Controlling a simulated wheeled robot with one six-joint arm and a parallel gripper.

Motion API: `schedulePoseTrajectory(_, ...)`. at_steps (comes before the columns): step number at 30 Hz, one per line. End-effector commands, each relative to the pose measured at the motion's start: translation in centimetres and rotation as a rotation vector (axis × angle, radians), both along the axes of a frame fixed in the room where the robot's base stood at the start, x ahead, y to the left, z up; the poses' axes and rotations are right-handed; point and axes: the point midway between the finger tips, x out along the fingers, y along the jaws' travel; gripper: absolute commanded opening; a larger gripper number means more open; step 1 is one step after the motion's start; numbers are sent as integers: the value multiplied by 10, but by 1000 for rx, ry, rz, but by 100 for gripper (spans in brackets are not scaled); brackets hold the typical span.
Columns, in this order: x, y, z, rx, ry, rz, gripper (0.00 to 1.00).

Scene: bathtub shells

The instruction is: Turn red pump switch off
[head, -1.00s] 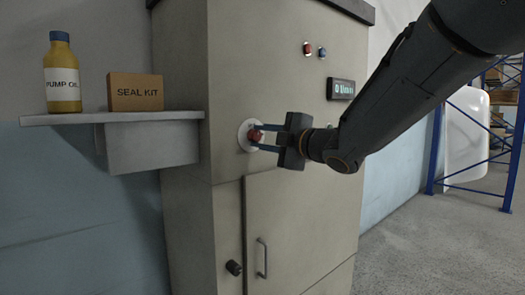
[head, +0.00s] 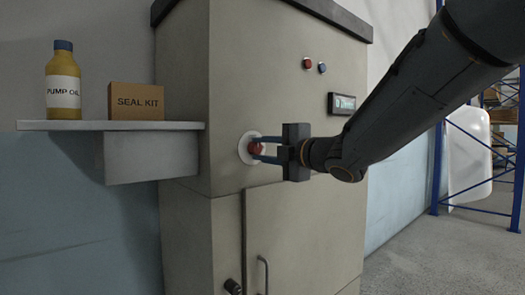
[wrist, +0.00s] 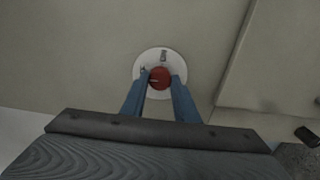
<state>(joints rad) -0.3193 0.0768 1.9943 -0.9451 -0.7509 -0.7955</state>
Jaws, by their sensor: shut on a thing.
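The red pump switch (head: 255,148) is a round red knob on a pale disc (head: 244,158) on the front of a beige cabinet. It also shows in the wrist view as a red knob (wrist: 159,78) on a white disc with a small dark mark above it. My gripper (head: 256,148) is at the switch, its two blue fingers on either side of the knob and shut on it. In the wrist view the fingers (wrist: 160,84) reach up to the knob. Part of the knob is hidden by the fingers in the head view.
On the cabinet (head: 225,90) are a red light (head: 307,63), a blue light (head: 322,68) and a small display (head: 342,103). A shelf (head: 150,126) at left holds a yellow pump oil bottle (head: 63,85) and a seal kit box (head: 136,100). A door handle (head: 264,275) is below.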

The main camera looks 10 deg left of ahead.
Motion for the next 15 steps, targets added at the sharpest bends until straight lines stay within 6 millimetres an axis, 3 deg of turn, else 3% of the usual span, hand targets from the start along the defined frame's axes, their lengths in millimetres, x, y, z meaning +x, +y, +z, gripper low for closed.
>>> schedulePoseTrajectory(1,0,0,-1,-1,1,1,29)
schedulePoseTrajectory(4,0,0,-1,-1,1,1,46)
schedulePoseTrajectory(15,-3,-4,0,1,1,-1,46)
